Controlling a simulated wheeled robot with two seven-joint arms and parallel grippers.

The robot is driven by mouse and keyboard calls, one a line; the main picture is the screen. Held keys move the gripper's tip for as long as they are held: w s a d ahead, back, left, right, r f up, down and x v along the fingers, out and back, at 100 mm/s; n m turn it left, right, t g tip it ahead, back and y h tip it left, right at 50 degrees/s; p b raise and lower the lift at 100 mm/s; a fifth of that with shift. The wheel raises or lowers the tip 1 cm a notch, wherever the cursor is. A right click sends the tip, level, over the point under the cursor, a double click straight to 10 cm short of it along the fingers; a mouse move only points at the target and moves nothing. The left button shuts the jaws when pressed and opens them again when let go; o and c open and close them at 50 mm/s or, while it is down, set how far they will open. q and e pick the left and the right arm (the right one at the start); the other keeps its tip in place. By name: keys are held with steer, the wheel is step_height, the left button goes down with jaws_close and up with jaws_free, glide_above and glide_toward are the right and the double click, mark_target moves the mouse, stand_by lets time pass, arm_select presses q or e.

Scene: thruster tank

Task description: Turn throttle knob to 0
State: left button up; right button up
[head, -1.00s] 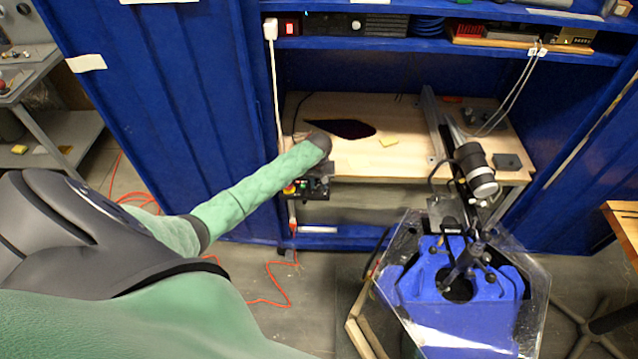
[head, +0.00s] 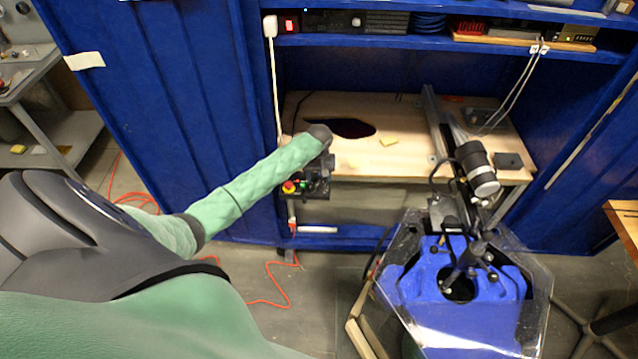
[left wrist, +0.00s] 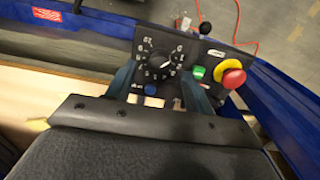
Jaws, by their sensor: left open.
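The throttle knob (left wrist: 158,63) is a black round knob in the middle of a white-numbered dial on a black control panel (left wrist: 215,55), in the left wrist view. My left gripper (left wrist: 160,72) is open, with one dark finger on each side of the dial. I cannot tell whether the fingers touch the knob. In the head view the panel (head: 316,190) hangs at the table's front left edge, and my left gripper (head: 326,163) is beside it, partly hidden by my wrist. My right gripper is not in view.
A red stop button (left wrist: 233,78) on a yellow base and a green button (left wrist: 198,72) sit right of the dial. A small blue knob (left wrist: 151,89) lies below it. The clear-walled tank (head: 470,325) stands at front right. Blue cabinet doors flank the wooden table (head: 385,160).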

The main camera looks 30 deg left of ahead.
mark_target(319, 183)
arm_select(q)
step_height(319, 183, up, 4)
steer(key=shift+f+b, duration=0.2)
steer(key=shift+b, duration=0.45)
steer(key=shift+r, duration=0.7)
